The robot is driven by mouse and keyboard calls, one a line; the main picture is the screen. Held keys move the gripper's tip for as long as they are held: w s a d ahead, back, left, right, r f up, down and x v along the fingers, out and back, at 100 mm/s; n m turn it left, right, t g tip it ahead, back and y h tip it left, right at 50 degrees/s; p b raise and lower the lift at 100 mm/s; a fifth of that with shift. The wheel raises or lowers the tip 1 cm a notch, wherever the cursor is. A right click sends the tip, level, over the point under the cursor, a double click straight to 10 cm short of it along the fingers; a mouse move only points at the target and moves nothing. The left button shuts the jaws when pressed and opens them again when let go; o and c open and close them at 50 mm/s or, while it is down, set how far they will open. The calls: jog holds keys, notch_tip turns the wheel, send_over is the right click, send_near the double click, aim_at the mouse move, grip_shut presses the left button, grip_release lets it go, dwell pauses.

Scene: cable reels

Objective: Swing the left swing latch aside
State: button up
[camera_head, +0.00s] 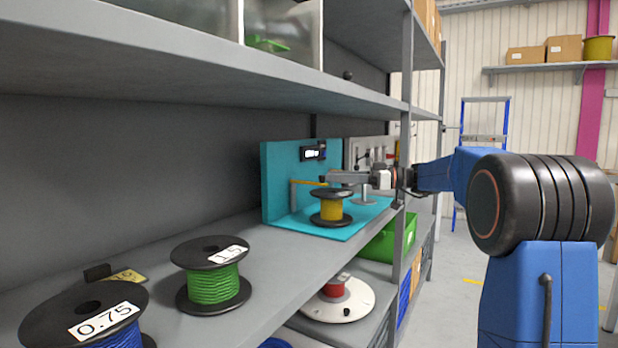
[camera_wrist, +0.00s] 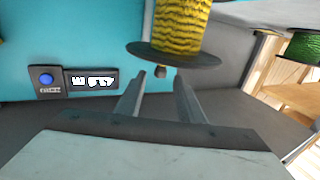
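In the head view a yellow bar (camera_head: 308,183), seemingly the left swing latch, reaches from a grey post (camera_head: 293,196) on the turquoise stand (camera_head: 277,190) toward the top of a yellow cable reel (camera_head: 331,209). My gripper (camera_head: 330,178) is level beside the bar's right end, just above the reel. In the wrist view my gripper (camera_wrist: 160,78) is open, its two fingers apart.
A small dark display box (camera_head: 313,153) is on the stand's back wall; its blue button (camera_wrist: 46,79) shows in the wrist view. A second grey post with a disc (camera_head: 366,197) stands to the right. Green reel (camera_head: 214,285) and blue reel (camera_head: 90,325) stand nearer. A shelf upright (camera_head: 404,190) is close to my arm.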

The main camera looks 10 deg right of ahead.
jog(key=x, duration=0.8)
jog(key=shift+a, duration=0.2)
jog(key=shift+w, duration=0.1)
grip_shut()
